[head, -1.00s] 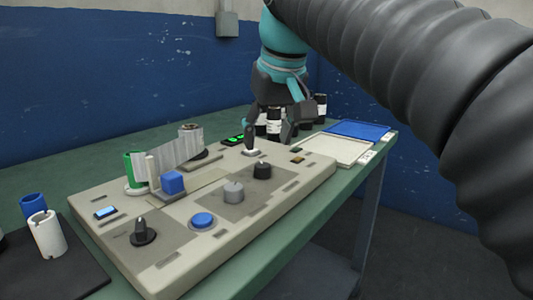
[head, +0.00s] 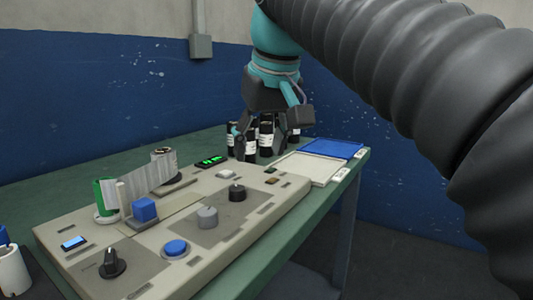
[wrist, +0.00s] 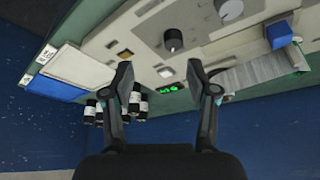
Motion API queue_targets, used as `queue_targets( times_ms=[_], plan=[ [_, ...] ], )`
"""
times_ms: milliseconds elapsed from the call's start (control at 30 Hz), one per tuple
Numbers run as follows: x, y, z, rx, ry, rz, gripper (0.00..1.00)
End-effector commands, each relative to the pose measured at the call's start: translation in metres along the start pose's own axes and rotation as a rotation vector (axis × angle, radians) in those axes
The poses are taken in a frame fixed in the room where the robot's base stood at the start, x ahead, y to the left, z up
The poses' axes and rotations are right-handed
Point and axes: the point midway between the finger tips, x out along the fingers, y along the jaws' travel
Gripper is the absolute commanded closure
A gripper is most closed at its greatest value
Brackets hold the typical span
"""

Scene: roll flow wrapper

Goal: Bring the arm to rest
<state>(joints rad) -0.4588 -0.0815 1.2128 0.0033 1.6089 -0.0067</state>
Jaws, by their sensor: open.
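My gripper (head: 264,145) is open and empty, pointing down over the far end of the beige control panel (head: 100,222) in the head view. In the wrist view my gripper (wrist: 160,72) shows two dark fingers spread apart with nothing between them. Beyond the fingertips are the panel's face (wrist: 148,42) and a lit green display (wrist: 174,91). In the head view the fingers overlap several dark bottles with white labels (head: 266,135); I cannot tell the exact gap there.
The panel carries a black knob (head: 237,192), a grey knob (head: 207,216), a blue button (head: 175,248), a blue block (head: 144,209) and a film strip (head: 147,187). A white tray (head: 308,168) and a blue tray (head: 333,148) lie at the table's right end.

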Motion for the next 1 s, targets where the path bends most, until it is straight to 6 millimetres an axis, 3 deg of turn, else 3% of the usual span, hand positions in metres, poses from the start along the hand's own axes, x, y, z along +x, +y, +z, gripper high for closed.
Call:
queue_targets(
  times_ms=[200, 500, 800, 1000],
  plan=[
    [0.026, 0.043, 0.057, 0.106, 0.019, 0.046, 0.42],
    [0.081, 0.085, 0.156, 0.247, 0.052, 0.113, 0.42],
    [0.147, 0.102, 0.263, 0.374, 0.079, 0.177, 0.42],
    [0.173, 0.103, 0.301, 0.415, 0.088, 0.199, 0.42]
  ],
)
